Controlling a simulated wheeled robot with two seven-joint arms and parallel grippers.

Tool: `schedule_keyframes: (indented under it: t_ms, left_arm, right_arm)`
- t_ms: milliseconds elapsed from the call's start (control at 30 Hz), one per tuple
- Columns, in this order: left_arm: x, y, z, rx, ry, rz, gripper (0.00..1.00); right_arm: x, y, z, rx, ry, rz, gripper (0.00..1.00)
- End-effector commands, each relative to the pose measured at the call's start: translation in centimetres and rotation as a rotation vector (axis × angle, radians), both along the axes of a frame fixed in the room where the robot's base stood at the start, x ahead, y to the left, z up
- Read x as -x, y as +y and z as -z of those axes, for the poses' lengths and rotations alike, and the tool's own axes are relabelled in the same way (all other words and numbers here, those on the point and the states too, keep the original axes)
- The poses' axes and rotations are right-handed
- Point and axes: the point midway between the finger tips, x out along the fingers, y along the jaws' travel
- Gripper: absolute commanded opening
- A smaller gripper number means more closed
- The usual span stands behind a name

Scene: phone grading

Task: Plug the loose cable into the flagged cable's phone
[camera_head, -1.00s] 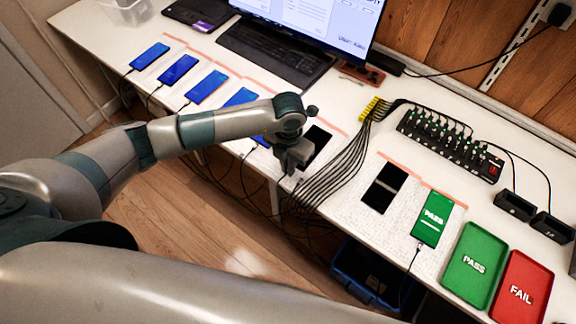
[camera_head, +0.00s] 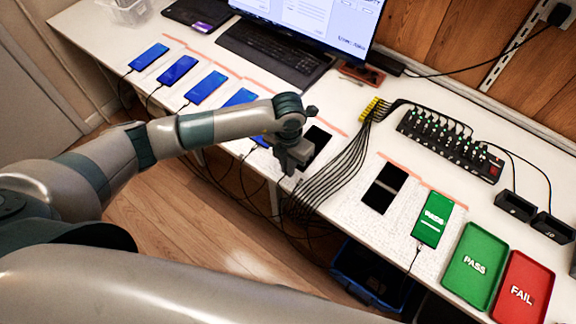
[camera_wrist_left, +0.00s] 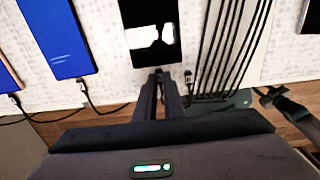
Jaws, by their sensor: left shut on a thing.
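My left gripper (camera_head: 287,170) is shut at the near edge of a black phone (camera_head: 317,146), which it partly hides. In the left wrist view the closed fingertips (camera_wrist_left: 158,74) are just below that phone's short edge (camera_wrist_left: 150,58), pinching something small and dark, apparently the loose cable's plug. I cannot tell whether the plug touches the phone. Several black cables (camera_head: 335,172) run beside the gripper from a yellow clip (camera_head: 371,106); one cable end (camera_wrist_left: 188,78) lies just right of the fingers. I cannot make out a flag on any cable. My right gripper is out of view.
Several blue phones (camera_head: 206,87) with cables lie to the left. To the right are a dark phone (camera_head: 383,188), a green PASS phone (camera_head: 432,218), a green PASS tray (camera_head: 474,262) and a red FAIL tray (camera_head: 521,288). A hub (camera_head: 450,145) stands behind.

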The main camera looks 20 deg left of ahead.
Motion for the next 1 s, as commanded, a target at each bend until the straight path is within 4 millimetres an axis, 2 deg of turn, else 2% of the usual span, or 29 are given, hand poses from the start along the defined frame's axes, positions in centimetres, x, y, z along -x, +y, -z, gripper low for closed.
schedule_keyframes:
  t_ms: [567,600,700,1000]
  left_arm:
    - [-0.12,-0.01,0.02,-0.001,0.000,0.000,0.00]
    - [-0.12,-0.01,0.00,-0.001,0.000,0.000,0.11]
    - [-0.11,-0.01,-0.01,0.000,0.000,0.000,0.30]
    - [-0.10,-0.02,-0.05,0.000,0.000,0.000,0.30]
  right_arm:
    - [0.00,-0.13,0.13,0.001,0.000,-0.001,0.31]
    - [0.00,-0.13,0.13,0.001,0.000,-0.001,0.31]
    - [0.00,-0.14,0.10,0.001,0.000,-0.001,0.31]
    - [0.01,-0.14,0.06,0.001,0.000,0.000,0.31]
